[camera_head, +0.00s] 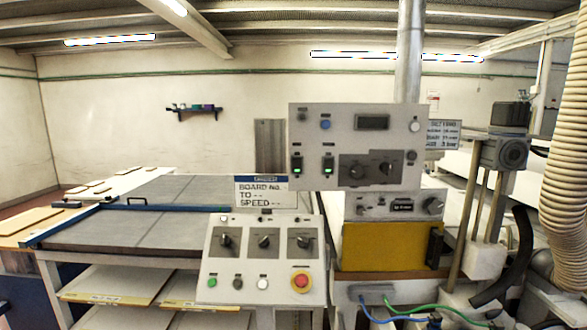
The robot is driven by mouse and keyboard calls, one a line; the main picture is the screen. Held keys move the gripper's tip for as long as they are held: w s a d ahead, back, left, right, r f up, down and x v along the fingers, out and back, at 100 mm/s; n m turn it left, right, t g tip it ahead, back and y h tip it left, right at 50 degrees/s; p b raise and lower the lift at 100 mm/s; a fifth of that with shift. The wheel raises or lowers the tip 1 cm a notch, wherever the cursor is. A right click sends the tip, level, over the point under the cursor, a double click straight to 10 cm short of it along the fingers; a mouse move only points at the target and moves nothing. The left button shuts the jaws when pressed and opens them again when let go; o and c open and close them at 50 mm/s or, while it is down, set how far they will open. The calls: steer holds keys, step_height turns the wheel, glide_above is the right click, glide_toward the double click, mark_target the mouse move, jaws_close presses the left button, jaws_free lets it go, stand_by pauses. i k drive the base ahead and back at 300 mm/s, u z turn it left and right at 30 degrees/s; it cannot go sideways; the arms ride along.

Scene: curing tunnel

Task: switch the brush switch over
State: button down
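A grey upper control panel (345,146) carries two green-lit switches, one on the left (297,165) and one on the right (328,165). Beside them is a dark plate with two black rotary knobs (371,170). Below, a sloped console (262,260) carries three black rotary switches: left (225,241), middle (264,241) and right (303,241). The small lettering is too blurred to read, so I cannot tell which one is the brush switch or its position. My gripper is not in view, and nothing covers the panels.
The console also has a red emergency stop (300,281), a green button (212,282) and a white button (262,283). Left is a conveyor table (130,230). Right are a motor post (503,150) and a ribbed hose (563,150).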

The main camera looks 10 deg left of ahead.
mark_target(296, 163)
steer(key=u, duration=0.85)
steer(key=k, duration=1.1)
steer(key=u, duration=1.45)
steer(key=i, duration=1.45)
steer(key=z, duration=1.3)
steer(key=i, duration=0.8)
steer(key=z, duration=0.9)
